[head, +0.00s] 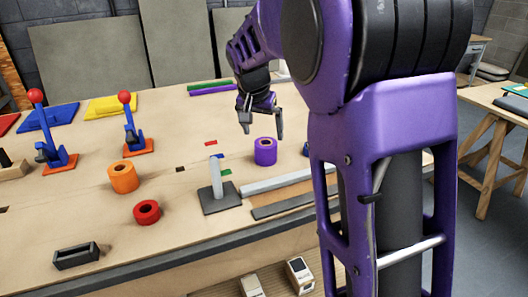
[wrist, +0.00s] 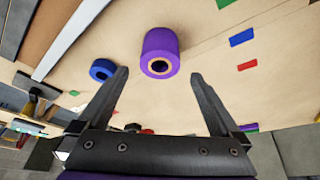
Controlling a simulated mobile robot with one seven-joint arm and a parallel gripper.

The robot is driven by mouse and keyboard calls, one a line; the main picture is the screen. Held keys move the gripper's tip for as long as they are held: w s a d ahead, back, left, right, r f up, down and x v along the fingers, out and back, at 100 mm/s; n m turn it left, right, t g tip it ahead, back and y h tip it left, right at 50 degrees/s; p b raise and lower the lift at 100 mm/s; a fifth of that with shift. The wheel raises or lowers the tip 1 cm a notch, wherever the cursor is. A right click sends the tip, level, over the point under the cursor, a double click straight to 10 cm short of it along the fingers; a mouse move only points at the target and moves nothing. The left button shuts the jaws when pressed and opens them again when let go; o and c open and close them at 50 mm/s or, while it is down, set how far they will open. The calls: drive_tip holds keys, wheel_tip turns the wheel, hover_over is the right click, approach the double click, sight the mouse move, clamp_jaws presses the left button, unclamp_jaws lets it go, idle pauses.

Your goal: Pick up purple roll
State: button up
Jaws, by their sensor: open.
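The purple roll (head: 265,151) stands upright on the workbench, right of the middle in the head view. It has a tan core with a dark hole. In the wrist view the purple roll (wrist: 160,52) lies beyond my fingertips, between their lines. My gripper (head: 262,130) is open and empty, above and just behind the roll in the head view. Its two dark fingers (wrist: 158,74) are spread wide in the wrist view. No finger visibly touches the roll.
A blue roll (wrist: 102,70) lies close to the purple roll. An orange roll (head: 123,177), a red roll (head: 147,212) and an upright post on a dark base (head: 222,203) stand to the left. Grey and brown strips (head: 290,197) lie in front. Small coloured tiles (wrist: 242,37) lie flat nearby.

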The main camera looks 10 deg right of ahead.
drive_tip(key=x, duration=0.7)
drive_tip(key=shift+w+d+b, duration=0.1)
drive_tip(key=shift+w+b, duration=0.05)
drive_tip(key=shift+b, duration=0.2)
drive_tip(key=c, duration=1.4)
wheel_tip(320, 180, up, 17)
drive_tip(key=p, duration=0.7)
